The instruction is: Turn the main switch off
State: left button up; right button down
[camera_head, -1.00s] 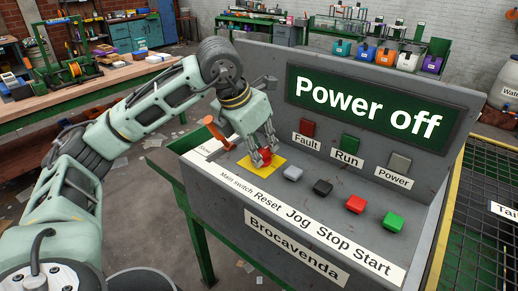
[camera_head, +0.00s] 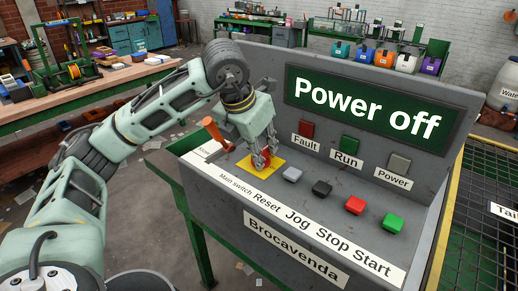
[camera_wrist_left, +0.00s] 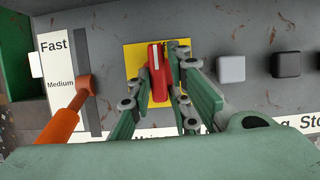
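The main switch is a red handle with a white mark (camera_wrist_left: 156,66) on a yellow square plate (camera_head: 244,166), at the left end of the console's sloped top. In the left wrist view the handle stands nearly straight up the picture. My left gripper (camera_head: 264,166) points down at it, with one finger on each side. In the left wrist view the fingers (camera_wrist_left: 158,78) look closed against the handle's sides, though the contact is partly hidden. The display (camera_head: 367,108) reads "Power off". My right gripper is not in view.
To the right of the switch sit grey (camera_head: 292,174), black (camera_head: 322,187), red (camera_head: 355,205) and green (camera_head: 393,223) buttons. An orange lever (camera_head: 215,134) stands close on the left, by a speed scale. Fault, Run and Power lamps (camera_head: 398,163) look unlit.

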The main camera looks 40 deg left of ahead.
pick_arm(q)
jog(key=shift+o, duration=1.4)
jog(key=shift+f, duration=0.2)
jog(key=shift+a+r, duration=0.1)
jog(key=shift+r, duration=0.1)
jog(key=shift+r, duration=0.3)
jog(key=v, duration=1.1)
jog(key=shift+s, duration=0.15)
